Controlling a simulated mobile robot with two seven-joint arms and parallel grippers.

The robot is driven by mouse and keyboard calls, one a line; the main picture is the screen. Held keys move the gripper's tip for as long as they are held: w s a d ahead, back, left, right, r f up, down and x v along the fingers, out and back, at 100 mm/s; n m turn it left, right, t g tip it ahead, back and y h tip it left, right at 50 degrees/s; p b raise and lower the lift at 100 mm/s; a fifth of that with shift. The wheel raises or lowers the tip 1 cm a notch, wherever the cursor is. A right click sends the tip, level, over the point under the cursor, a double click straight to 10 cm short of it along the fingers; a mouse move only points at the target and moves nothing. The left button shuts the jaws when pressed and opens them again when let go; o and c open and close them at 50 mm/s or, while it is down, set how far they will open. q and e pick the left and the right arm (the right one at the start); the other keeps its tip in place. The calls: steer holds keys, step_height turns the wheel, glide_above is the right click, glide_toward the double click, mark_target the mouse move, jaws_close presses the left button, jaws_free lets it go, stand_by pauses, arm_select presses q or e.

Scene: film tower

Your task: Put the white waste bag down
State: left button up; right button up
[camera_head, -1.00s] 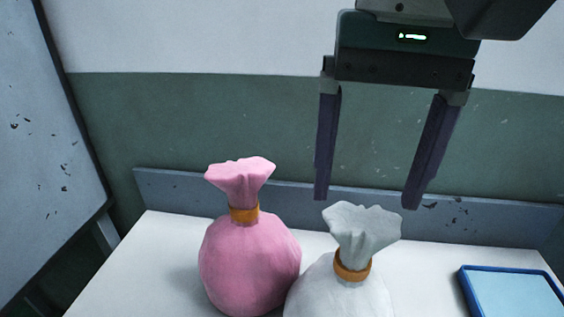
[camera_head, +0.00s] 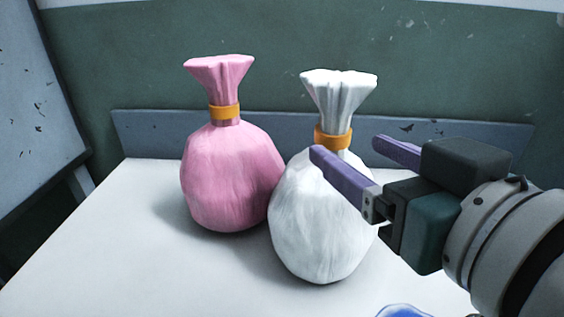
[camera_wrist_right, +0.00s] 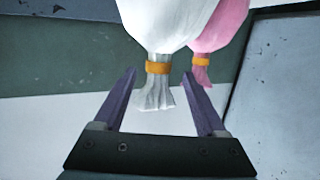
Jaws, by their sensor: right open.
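The white waste bag (camera_head: 322,230) stands upright on the white table (camera_head: 90,255), its gathered neck tied with an orange band (camera_head: 328,138). My right gripper (camera_head: 347,147) comes in from the right, open. Its near finger crosses in front of the bag's upper side and the far finger shows behind it. In the right wrist view the picture is inverted; the neck of the white bag (camera_wrist_right: 155,95) lies between the open fingers (camera_wrist_right: 159,74), with a gap on both sides. My left gripper is not in view.
A pink bag (camera_head: 232,180) with an orange band stands close at the left of the white bag. A grey-blue ledge (camera_head: 150,135) runs along the back wall. A blue object (camera_head: 403,311) is cut off at the bottom edge. The table's left front is clear.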

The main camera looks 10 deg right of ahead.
mark_target(321, 127)
steer(key=x, duration=0.9)
steer(key=shift+w+b, duration=0.2)
steer(key=shift+b, duration=0.2)
jaws_close()
steer(key=shift+r, duration=0.15)
stand_by(0.8)
